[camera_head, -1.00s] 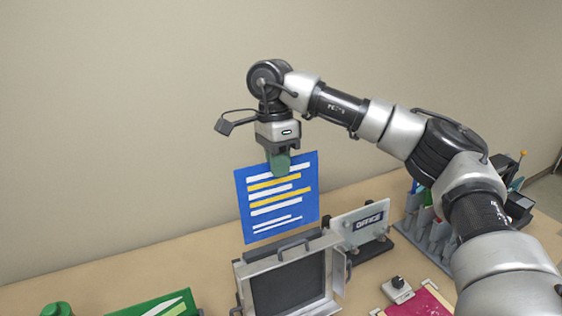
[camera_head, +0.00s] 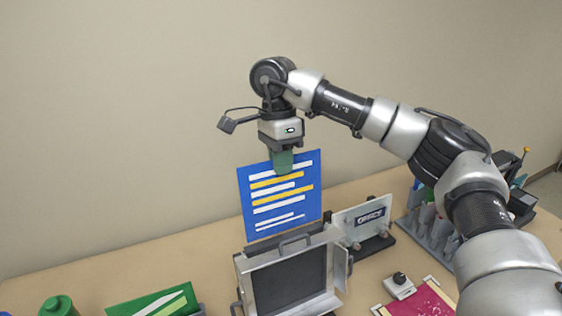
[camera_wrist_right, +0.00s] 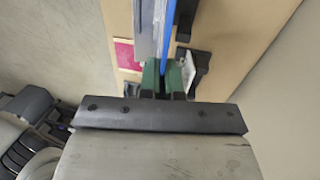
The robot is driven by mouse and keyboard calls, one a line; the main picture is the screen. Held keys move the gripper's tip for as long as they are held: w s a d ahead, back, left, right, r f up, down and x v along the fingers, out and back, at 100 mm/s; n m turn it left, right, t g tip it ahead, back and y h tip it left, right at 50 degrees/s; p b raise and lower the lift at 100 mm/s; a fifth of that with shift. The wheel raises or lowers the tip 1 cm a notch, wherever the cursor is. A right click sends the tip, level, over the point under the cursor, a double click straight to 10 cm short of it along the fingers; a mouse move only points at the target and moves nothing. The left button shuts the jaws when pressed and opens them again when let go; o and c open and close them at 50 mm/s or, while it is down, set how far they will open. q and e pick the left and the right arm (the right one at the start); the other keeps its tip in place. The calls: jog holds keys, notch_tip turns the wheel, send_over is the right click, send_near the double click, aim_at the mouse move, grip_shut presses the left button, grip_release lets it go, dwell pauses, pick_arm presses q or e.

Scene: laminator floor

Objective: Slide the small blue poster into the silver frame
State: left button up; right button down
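The small blue poster (camera_head: 279,196), with white and yellow stripes, hangs upright and slightly tilted in the head view. My right gripper (camera_head: 282,161) is shut on its top edge. In the right wrist view the poster (camera_wrist_right: 167,35) shows edge-on as a thin blue strip at the green fingers (camera_wrist_right: 169,78). The silver frame (camera_head: 334,263), with a dark panel and a top handle, stands on the table below and in front of the poster. The poster's lower edge is close to the frame's top; I cannot tell whether they touch. My left gripper is not in view.
An office sign (camera_head: 348,220) on a stand is right of the frame. A grey rack (camera_head: 432,232) is farther right. A green board (camera_head: 155,302) and a green cylinder (camera_head: 57,306) are at left, a magenta sheet (camera_head: 425,303) at front right. The table behind the green board is clear.

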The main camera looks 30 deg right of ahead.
aim_at(286, 221)
jog(key=shift+s+f, duration=0.1)
jog(key=shift+f, duration=0.25)
dwell(0.5)
jog(key=shift+s+f+b, duration=0.15)
jog(key=shift+f+b, duration=0.55)
jog(key=shift+f, duration=0.05)
jog(key=shift+s+f+b, duration=0.1)
jog(key=shift+f+b, duration=0.55)
jog(key=shift+f, duration=0.1)
jog(key=shift+s+a+f+b, duration=0.1)
jog(key=shift+s+f+b, duration=0.2)
jog(key=shift+f+b, duration=1.25)
jog(key=shift+s+d+f+b, duration=0.1)
jog(key=shift+s+f+b, duration=0.25)
jog(key=shift+f+b, duration=1.25)
jog(key=shift+s+a+f+b, duration=0.1)
jog(key=shift+s+f+b, duration=0.2)
jog(key=shift+f+b, duration=1.25)
jog(key=shift+f+p, duration=0.6)
jog(key=shift+p, duration=0.05)
jog(key=c, duration=1.2)
grip_release()
jog(key=shift+c, duration=0.2)
